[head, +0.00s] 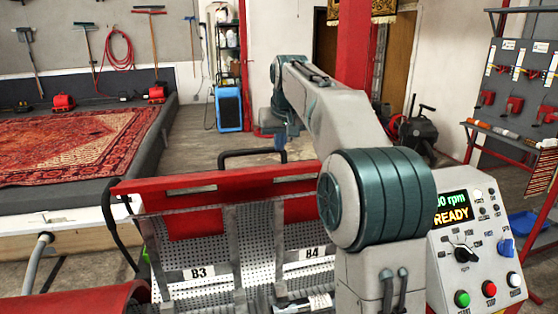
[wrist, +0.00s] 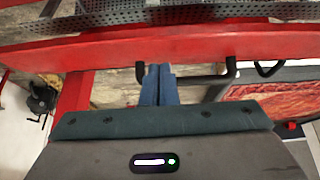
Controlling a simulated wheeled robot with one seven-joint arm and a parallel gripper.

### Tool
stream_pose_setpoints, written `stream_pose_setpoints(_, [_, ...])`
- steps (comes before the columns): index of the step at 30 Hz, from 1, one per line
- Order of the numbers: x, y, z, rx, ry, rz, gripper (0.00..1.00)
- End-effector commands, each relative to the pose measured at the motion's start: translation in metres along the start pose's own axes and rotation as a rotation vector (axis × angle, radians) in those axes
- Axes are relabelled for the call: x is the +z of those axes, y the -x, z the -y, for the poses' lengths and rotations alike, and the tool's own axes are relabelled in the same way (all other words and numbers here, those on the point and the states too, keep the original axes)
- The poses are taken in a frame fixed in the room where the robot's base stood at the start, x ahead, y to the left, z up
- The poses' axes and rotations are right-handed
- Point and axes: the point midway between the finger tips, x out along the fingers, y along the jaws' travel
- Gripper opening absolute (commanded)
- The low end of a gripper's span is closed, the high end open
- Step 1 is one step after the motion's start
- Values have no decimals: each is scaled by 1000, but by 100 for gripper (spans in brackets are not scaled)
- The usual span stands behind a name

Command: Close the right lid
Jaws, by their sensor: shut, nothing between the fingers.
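A red-framed lid (head: 190,190) stands raised in front of me in the head view, its perforated grey inner side facing me. Its black handle (head: 252,153) is on the far upper edge, and also shows in the wrist view (wrist: 205,78). My gripper (head: 281,143) is beyond the raised lid, near the handle's right end. In the wrist view my blue fingers (wrist: 160,85) are together and empty, near one end of the handle and overlapping its bar. I cannot tell whether they touch it. My arm hides the lid's right side.
A curved red surface (head: 75,302) is at the lower left. A control panel (head: 470,240) with a lit "READY" display stands at the right. A patterned rug (head: 70,145) lies on a low platform at the left. Open floor (head: 190,140) lies behind the lid.

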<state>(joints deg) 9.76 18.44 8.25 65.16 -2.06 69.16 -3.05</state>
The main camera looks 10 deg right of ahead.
Motion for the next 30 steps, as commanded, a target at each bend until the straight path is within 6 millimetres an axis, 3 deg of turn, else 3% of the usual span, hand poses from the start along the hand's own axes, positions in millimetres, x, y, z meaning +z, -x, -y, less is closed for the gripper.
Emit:
stream_pose_setpoints(3, [-25, -5, -10, -6, -9, -19, 0])
stream_pose_setpoints(9, [-38, -10, -17, -9, -16, -31, 0])
stream_pose_setpoints(14, [-39, -25, -16, -9, -16, -30, 0])
stream_pose_setpoints(26, [-42, -109, -15, -10, -15, -28, 0])
stream_pose_setpoints(30, [-28, -102, -15, -8, -15, -33, 0])
